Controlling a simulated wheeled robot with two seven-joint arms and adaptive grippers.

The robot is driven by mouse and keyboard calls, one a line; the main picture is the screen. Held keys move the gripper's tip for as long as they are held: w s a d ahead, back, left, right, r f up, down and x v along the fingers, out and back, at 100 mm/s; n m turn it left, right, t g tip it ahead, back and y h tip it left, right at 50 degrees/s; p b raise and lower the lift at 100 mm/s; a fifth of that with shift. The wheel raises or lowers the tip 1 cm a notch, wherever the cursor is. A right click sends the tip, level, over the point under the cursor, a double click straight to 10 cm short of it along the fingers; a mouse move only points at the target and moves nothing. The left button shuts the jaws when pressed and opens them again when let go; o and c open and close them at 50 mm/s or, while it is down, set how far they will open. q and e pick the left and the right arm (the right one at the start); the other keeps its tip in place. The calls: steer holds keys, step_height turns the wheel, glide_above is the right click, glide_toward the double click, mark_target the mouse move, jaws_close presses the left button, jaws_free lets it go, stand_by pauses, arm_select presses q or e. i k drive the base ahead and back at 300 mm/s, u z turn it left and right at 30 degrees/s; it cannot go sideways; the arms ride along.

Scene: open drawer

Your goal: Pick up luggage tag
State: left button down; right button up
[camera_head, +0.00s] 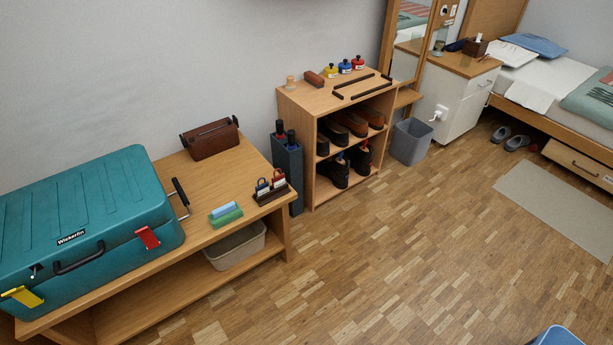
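A teal suitcase (75,195) lies on a wooden bench at the left. Neither of my grippers is in view.
A bin (236,247) sits beneath. A shoe shelf (310,105) stands behind. A blue object (557,337) shows at the bottom right. The floor in front is clear.

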mark_target(278, 180)
steer(key=z, duration=0.15)
steer(key=i, duration=0.85)
steer(key=u, duration=0.15)
